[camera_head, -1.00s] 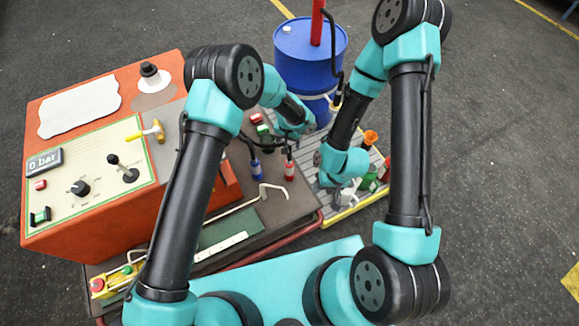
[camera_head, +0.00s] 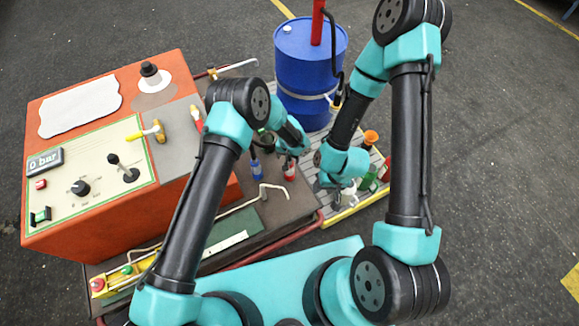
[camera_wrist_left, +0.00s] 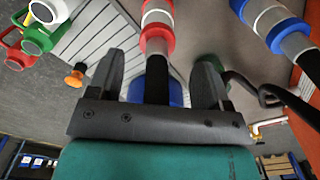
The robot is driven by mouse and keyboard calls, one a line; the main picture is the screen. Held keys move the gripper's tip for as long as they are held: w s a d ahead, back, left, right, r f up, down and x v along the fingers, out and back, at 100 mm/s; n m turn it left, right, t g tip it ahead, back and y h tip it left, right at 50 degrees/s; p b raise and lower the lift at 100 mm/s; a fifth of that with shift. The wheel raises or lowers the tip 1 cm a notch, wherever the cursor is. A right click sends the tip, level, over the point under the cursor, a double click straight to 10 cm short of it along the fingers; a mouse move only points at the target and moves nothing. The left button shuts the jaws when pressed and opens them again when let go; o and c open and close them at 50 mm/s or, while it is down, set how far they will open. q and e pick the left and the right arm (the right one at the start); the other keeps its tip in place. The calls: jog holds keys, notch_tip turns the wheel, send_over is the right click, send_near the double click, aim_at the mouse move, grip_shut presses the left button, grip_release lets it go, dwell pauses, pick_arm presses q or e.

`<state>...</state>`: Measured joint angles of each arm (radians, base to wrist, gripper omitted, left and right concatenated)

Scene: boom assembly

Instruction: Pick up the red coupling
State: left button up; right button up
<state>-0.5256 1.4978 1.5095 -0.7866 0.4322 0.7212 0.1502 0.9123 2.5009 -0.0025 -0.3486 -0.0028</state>
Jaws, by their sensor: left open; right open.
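The red coupling (camera_head: 290,171) stands on the bench top beside the blue coupling (camera_head: 257,168). In the left wrist view the red coupling (camera_wrist_left: 157,38) has a pale band and a black hose, which runs down between the fingers. My left gripper (camera_head: 301,150) is right at the red coupling in the head view, partly hidden by its own wrist. In the left wrist view its open fingers (camera_wrist_left: 158,78) lie either side of the hose, apart from the coupling. My right gripper (camera_head: 338,186) is open over the slatted platform; its fingertips are hard to make out.
The blue coupling (camera_wrist_left: 272,22) stands close to the right in the wrist view. A blue drum (camera_head: 305,60) stands behind. The orange control console (camera_head: 105,215) fills the left side.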

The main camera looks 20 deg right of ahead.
aim_at(290, 163)
pick_arm(q)
jog(key=shift+s+d+f, duration=0.1)
jog(key=shift+f, duration=1.2)
jog(key=shift+s+f, duration=0.1)
jog(key=shift+f, duration=1.2)
jog(key=c, duration=1.2)
